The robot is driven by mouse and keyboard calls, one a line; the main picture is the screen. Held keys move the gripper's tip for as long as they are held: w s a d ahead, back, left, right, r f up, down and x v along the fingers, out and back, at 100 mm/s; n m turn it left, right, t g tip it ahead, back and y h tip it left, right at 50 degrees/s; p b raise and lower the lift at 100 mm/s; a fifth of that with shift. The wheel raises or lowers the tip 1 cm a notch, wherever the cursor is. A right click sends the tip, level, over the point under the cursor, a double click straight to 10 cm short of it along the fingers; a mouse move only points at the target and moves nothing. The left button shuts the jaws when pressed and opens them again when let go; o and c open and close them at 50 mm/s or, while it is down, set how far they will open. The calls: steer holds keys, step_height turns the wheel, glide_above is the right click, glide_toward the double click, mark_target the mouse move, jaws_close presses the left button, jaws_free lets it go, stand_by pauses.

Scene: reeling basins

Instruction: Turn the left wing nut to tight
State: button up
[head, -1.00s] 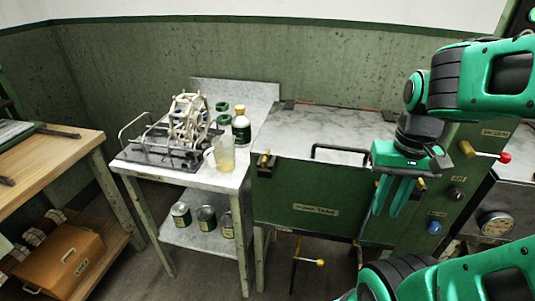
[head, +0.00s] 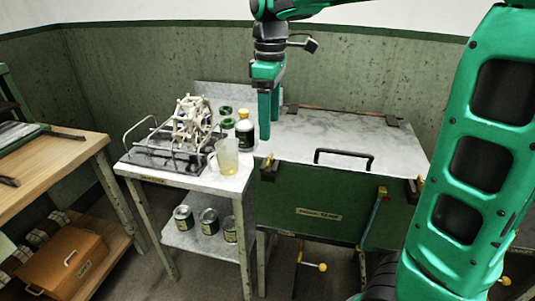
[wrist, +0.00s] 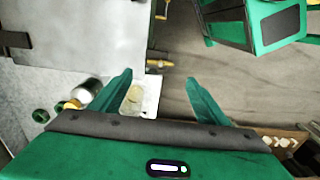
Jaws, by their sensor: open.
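The left wing nut (head: 268,164) is a small brass piece at the front left edge of the grey-topped tank (head: 365,135). A brass piece that looks like it also shows in the wrist view (wrist: 159,64), near the line between the fingertips. My gripper (head: 270,130) points down with its fingers apart and empty, above and behind the left wing nut. It also shows in the wrist view (wrist: 159,76). I cannot tell the wing nut's exact angle. The right wing nut (head: 420,182) is at the tank's front right, partly behind my arm.
A side table (head: 200,182) stands left of the tank with a reel, a capped bottle (head: 244,134) and a clear jug (head: 227,158). The bottle is close to my fingers. A black handle (head: 344,153) rises from the tank's lid.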

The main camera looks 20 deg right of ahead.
mark_target(269, 157)
step_height(269, 157, down, 11)
steer(key=shift+r, duration=0.1)
stand_by(0.4)
steer(key=c, duration=1)
